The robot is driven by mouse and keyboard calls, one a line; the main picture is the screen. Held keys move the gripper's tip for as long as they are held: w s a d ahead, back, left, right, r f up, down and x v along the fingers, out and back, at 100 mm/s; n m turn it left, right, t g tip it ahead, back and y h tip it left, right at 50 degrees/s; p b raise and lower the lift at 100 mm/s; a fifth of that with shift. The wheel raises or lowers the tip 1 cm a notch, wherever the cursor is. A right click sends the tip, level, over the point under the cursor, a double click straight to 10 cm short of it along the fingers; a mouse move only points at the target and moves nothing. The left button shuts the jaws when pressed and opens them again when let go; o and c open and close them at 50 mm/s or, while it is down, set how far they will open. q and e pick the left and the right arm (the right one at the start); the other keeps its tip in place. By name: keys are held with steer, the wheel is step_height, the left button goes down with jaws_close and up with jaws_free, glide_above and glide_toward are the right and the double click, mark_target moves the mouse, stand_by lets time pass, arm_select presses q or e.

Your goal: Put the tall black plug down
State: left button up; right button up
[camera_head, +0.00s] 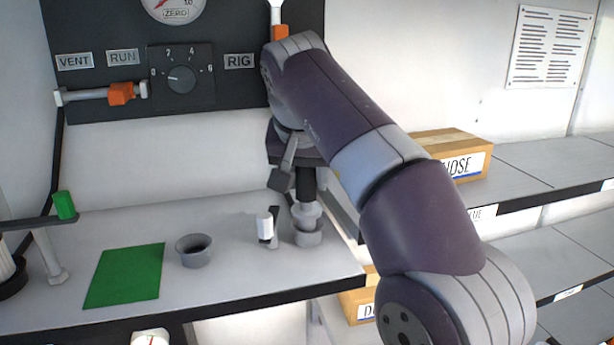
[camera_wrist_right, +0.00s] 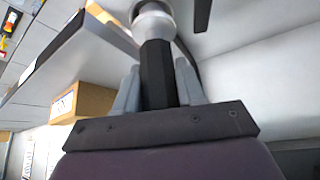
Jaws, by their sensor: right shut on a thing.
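My right gripper (camera_head: 296,185) points down over the right part of the worktop, partly covered by its own arm. It is shut on the tall black plug (camera_head: 307,184), which hangs upright with its pale grey lower end (camera_head: 307,213) down. That end is just over or in a grey ring-shaped cup (camera_head: 307,238); I cannot tell whether they touch. In the right wrist view the plug's dark shaft (camera_wrist_right: 158,72) stands between the two grey fingers (camera_wrist_right: 157,88), with its pale end beyond. My left gripper is not in view.
A white-capped piece (camera_head: 265,227) stands just left of the cup. Another grey round cup (camera_head: 194,251) and a green mat (camera_head: 125,275) lie further left. A dark control panel (camera_head: 215,30) is behind. Shelves with a cardboard box (camera_head: 450,155) are at right.

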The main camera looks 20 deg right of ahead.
steer(key=shift+d+f, duration=0.15)
steer(key=shift+f, duration=0.1)
steer(key=o, duration=1.1)
steer(key=shift+w+d, duration=0.15)
steer(key=shift+w, duration=0.1)
steer(key=shift+s+a, duration=0.2)
steer(key=v, duration=0.7)
steer(key=shift+r, duration=0.25)
steer(key=shift+s, duration=0.1)
